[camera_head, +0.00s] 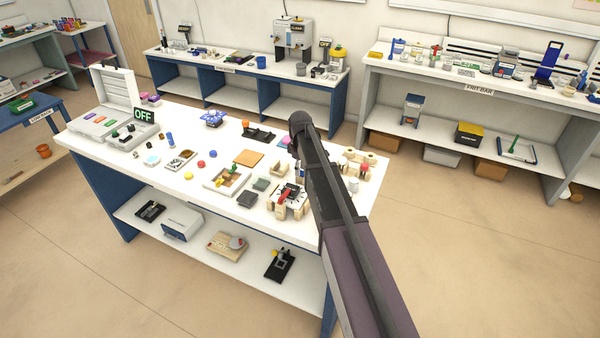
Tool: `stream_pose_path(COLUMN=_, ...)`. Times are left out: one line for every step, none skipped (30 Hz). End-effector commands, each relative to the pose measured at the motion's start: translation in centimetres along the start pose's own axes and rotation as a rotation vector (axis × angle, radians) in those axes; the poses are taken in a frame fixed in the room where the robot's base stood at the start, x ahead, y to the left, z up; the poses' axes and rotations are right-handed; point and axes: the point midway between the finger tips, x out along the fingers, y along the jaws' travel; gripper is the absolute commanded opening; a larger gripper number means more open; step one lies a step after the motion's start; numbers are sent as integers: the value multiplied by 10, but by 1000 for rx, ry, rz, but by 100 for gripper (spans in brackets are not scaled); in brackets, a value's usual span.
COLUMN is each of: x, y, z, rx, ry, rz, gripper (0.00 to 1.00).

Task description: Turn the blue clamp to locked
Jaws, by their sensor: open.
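I cannot pick out the blue clamp for certain. On the white worktable (110,150), a small fixture (290,197) with pale blocks, a dark plate and a red handle stands just left of my arm. A thin blue piece (298,168) shows behind this fixture, partly covered by my arm, and its position cannot be read. A blue lobed object (213,117) sits farther back on the table. My dark arm reaches in from the lower right over the table's right part. My gripper is hidden behind the arm, so its fingers and any contact do not show.
Loose small parts, a wooden tray (226,181) and a tan square (249,158) crowd the middle. Pale wooden pieces stand right of my arm. Open floor (470,240) lies to the right.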

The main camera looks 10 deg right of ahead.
Motion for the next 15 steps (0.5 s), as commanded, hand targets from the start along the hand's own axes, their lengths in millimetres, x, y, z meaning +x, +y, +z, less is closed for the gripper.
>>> stream_pose_path(x=2, y=0, z=0, rx=0, ry=0, rz=0, gripper=44)
stream_pose_path(x=3, y=0, z=0, rx=0, ry=0, rz=0, gripper=44)
stream_pose_path(x=3, y=0, z=0, rx=0, ry=0, rz=0, gripper=44)
stream_pose_path(x=3, y=0, z=0, rx=0, ry=0, rz=0, gripper=44)
stream_pose_path(x=3, y=0, z=0, rx=0, ry=0, rz=0, gripper=44)
stream_pose_path(x=3, y=0, z=0, rx=-1, ry=0, rz=0, gripper=44)
stream_pose_path(x=3, y=0, z=0, rx=-1, ry=0, rz=0, gripper=44)
stream_pose_path(x=3, y=0, z=0, rx=-1, ry=0, rz=0, gripper=44)
stream_pose_path(x=3, y=0, z=0, rx=-1, ry=0, rz=0, gripper=44)
stream_pose_path(x=3, y=0, z=0, rx=-1, ry=0, rz=0, gripper=44)
stream_pose_path(x=3, y=0, z=0, rx=-1, ry=0, rz=0, gripper=44)
stream_pose_path(x=3, y=0, z=0, rx=-1, ry=0, rz=0, gripper=44)
stream_pose_path(x=3, y=0, z=0, rx=-1, ry=0, rz=0, gripper=44)
stream_pose_path(x=3, y=0, z=-1, rx=-1, ry=0, rz=0, gripper=35)
stream_pose_path(x=3, y=0, z=-1, rx=-1, ry=0, rz=0, gripper=24)
